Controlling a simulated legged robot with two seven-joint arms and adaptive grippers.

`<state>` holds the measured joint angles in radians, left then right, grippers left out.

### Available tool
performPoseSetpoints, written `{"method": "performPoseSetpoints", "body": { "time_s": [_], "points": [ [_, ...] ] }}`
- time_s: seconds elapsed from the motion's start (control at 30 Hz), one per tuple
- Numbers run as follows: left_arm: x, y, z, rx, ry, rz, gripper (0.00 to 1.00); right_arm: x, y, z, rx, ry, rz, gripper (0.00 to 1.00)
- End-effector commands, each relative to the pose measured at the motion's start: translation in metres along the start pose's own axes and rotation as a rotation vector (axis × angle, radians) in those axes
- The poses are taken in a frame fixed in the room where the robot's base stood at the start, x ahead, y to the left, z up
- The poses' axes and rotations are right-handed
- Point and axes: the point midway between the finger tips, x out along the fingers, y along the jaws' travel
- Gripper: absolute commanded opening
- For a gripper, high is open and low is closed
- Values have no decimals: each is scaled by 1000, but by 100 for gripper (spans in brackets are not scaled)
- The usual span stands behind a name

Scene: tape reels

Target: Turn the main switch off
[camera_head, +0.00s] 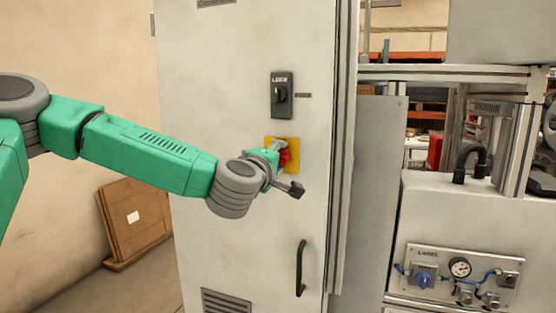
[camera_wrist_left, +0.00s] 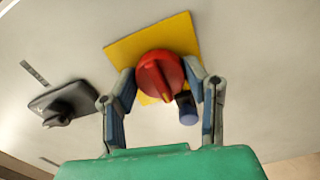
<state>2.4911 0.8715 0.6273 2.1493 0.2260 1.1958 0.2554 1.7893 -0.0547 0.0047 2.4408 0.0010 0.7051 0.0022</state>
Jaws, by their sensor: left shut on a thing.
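The main switch is a red rotary knob (camera_head: 284,157) on a yellow square plate (camera_head: 295,150), mounted on the cabinet door (camera_head: 240,80). In the left wrist view the red knob (camera_wrist_left: 160,76) sits between my fingers, over the yellow plate (camera_wrist_left: 180,35). My left gripper (camera_head: 283,165) is at the knob, its fingers on both sides, shut on it. The same left gripper (camera_wrist_left: 165,95) shows both fingers in the wrist view. A small dark cylinder (camera_wrist_left: 187,107) is beside the knob. My right gripper is not in view.
A black door handle (camera_head: 300,268) is below. A panel with a blue knob and gauge (camera_head: 459,268) stands at right. A brown board (camera_head: 135,222) leans on the left wall.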

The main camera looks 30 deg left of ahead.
Motion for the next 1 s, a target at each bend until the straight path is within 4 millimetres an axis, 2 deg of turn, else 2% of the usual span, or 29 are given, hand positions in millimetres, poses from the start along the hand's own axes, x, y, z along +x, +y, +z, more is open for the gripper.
{"method": "performPoseSetpoints", "body": {
  "time_s": [0.03,0.17,0.2,0.23,0.53,0.63,1.0],
  "points": [
    [-1,-9,2,3,-7,-18,12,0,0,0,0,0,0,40],
    [-1,-9,2,4,-6,-19,12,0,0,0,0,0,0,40],
    [-1,-9,2,4,-6,-19,51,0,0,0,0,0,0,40],
    [-1,-9,2,4,-6,-18,61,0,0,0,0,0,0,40],
    [-3,-2,1,2,-2,-6,61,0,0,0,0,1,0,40],
    [-10,-2,0,2,-2,-5,61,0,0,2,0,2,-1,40],
    [-65,-5,1,2,-5,-10,61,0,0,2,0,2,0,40]
  ]
}}
